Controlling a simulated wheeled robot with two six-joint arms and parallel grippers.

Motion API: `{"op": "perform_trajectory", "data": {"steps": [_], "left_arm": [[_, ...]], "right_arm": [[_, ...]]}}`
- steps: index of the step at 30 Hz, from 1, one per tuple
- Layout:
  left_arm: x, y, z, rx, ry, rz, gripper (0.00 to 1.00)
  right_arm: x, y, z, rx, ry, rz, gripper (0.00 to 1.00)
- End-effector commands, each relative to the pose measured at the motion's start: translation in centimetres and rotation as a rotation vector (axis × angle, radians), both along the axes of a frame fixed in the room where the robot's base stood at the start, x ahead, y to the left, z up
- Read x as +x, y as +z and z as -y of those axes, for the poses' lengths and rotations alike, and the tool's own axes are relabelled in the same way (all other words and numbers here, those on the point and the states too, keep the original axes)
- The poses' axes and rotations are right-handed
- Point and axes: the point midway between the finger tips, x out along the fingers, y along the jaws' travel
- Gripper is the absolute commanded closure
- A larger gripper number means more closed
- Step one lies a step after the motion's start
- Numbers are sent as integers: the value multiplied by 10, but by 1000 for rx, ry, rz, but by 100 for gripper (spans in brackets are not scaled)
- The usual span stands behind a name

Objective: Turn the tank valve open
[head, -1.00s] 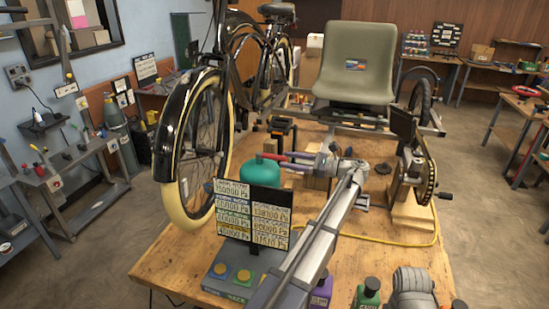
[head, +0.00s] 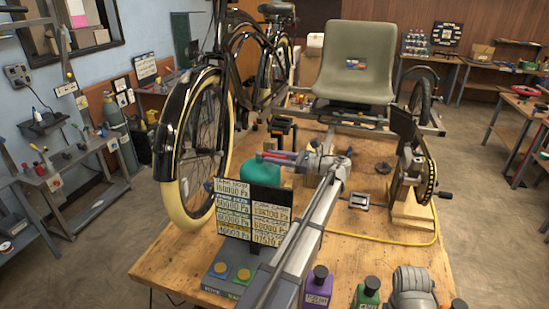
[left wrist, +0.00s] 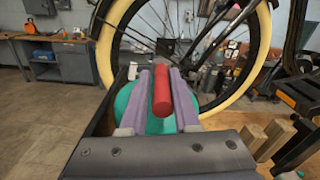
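The teal tank (head: 252,170) stands on the workbench beside the front wheel, partly behind the display board and my left arm. In the left wrist view its rounded teal top (left wrist: 160,122) shows below and between my fingers. The red valve handle (left wrist: 162,92), a short round bar, lies lengthwise between the two purple-grey fingers of my left gripper (left wrist: 162,75). The fingers flank it closely, but whether they press on it is unclear. In the head view my left gripper (head: 279,157) is at the tank's top, its fingers pointing left. My right gripper is not in view.
A display board (head: 252,213) with pressure labels and yellow buttons stands in front of the tank. A crank and chainring (head: 422,178) stand to the right. Bottles (head: 318,287) are at the bench's front.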

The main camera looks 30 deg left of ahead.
Motion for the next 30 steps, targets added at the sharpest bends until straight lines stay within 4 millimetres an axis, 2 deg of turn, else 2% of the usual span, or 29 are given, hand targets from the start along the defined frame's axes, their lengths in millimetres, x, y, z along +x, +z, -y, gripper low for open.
{"op": "perform_trajectory", "data": {"steps": [1,7,30], "left_arm": [[0,0,0,0,0,0,77],[0,0,0,-1,1,0,100],[-3,-1,1,-4,5,0,100]], "right_arm": [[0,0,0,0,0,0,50],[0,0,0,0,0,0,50],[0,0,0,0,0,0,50]]}}
